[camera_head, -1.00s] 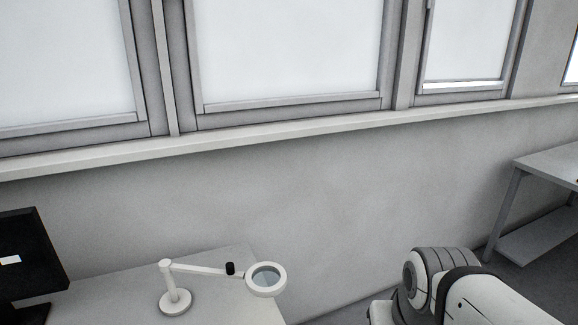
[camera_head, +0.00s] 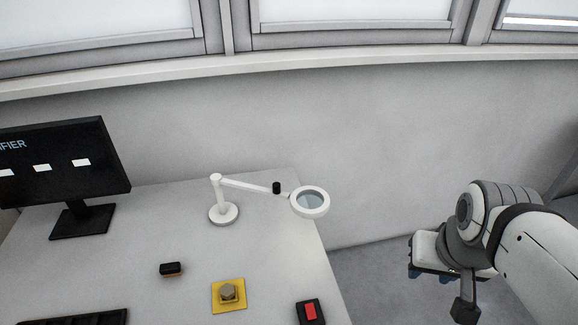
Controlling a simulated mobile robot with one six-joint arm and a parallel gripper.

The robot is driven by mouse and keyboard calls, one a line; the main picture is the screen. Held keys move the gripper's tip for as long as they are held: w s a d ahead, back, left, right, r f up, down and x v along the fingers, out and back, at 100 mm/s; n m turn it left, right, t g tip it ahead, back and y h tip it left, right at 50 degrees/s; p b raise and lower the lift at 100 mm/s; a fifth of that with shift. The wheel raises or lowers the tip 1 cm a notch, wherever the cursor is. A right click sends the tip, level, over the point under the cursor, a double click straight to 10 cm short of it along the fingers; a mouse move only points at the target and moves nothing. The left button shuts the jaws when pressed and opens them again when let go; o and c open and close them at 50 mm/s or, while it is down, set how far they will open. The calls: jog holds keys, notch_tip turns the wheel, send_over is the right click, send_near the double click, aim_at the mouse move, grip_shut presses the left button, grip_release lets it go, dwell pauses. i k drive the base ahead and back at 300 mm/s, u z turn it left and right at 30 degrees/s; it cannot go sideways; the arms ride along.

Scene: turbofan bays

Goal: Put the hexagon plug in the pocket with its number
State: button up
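A brass-grey hexagonal piece (camera_head: 228,291), which looks like the hexagon plug, sits on a yellow square plate (camera_head: 217,303) on the grey desk. No number can be read on it. No numbered pocket can be made out in this view. My arm's end (camera_head: 452,265) is at the lower right, out past the desk's right edge and well apart from the hexagonal piece. Its fingers are not clear enough to tell open from shut, and I see nothing clearly held.
The desk (camera_head: 120,275) carries a monitor (camera_head: 95,190), a magnifier lamp (camera_head: 310,201), a small black block (camera_head: 170,269), a black box with a red top (camera_head: 310,312) and a keyboard (camera_head: 85,318). A wall with windows stands behind. Floor shows right of the desk.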

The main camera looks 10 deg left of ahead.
aim_at(226, 291)
jog(key=u, duration=0.4)
jog(key=k, duration=0.6)
jog(key=u, duration=0.9)
jog(key=k, duration=0.8)
jog(key=u, duration=0.2)
jog(key=i, duration=1.05)
jog(key=z, duration=0.15)
